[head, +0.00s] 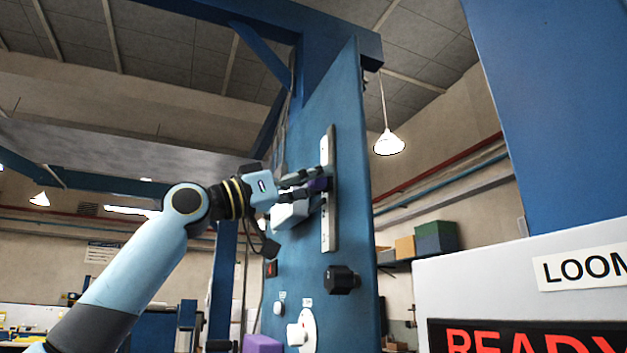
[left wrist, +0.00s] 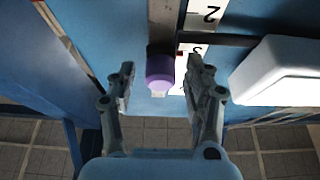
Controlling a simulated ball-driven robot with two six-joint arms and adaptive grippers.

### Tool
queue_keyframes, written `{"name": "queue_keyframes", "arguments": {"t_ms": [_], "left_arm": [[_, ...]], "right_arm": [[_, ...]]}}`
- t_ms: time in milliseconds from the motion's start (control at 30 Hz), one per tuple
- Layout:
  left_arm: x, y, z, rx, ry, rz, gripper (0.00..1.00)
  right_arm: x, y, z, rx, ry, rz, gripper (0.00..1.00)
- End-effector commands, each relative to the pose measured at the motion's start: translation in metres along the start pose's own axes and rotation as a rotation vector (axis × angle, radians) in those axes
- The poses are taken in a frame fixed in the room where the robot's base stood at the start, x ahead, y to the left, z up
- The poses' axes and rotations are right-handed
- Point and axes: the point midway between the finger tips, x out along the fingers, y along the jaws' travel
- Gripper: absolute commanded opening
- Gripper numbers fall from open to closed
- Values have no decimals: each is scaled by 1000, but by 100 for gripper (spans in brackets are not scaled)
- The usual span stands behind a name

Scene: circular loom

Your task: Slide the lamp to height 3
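A white lamp block (left wrist: 278,70) sits beside a vertical scale rail (head: 330,225) on the blue panel; the same white block shows below my gripper in the head view (head: 289,214). A purple knob (left wrist: 160,70) stands out from the rail. In the left wrist view a scale strip (left wrist: 205,15) shows a 2, and a partly covered 3 close by the knob. My left gripper (head: 312,183) is at the rail. Its two fingers stand apart on either side of the knob, with gaps visible. My right gripper is not in view.
On the blue panel (head: 350,130) below the rail are a black knob (head: 341,280), a white dial (head: 303,330) and a red switch (head: 271,268). A purple block (head: 262,344) is at the bottom. A sign box (head: 460,290) reading READY stands at the right.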

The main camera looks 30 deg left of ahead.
Motion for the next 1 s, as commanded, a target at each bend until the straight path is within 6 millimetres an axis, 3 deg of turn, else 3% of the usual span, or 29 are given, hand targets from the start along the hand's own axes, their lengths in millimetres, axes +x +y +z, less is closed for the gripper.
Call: {"name": "queue_keyframes", "arguments": {"t_ms": [267,700,1000], "left_arm": [[-3,-1,1,2,-1,-2,51],[-58,-1,2,5,-7,-1,51],[-74,0,1,2,-3,-2,51]], "right_arm": [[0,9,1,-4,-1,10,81],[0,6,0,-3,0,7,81],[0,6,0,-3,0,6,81]]}}
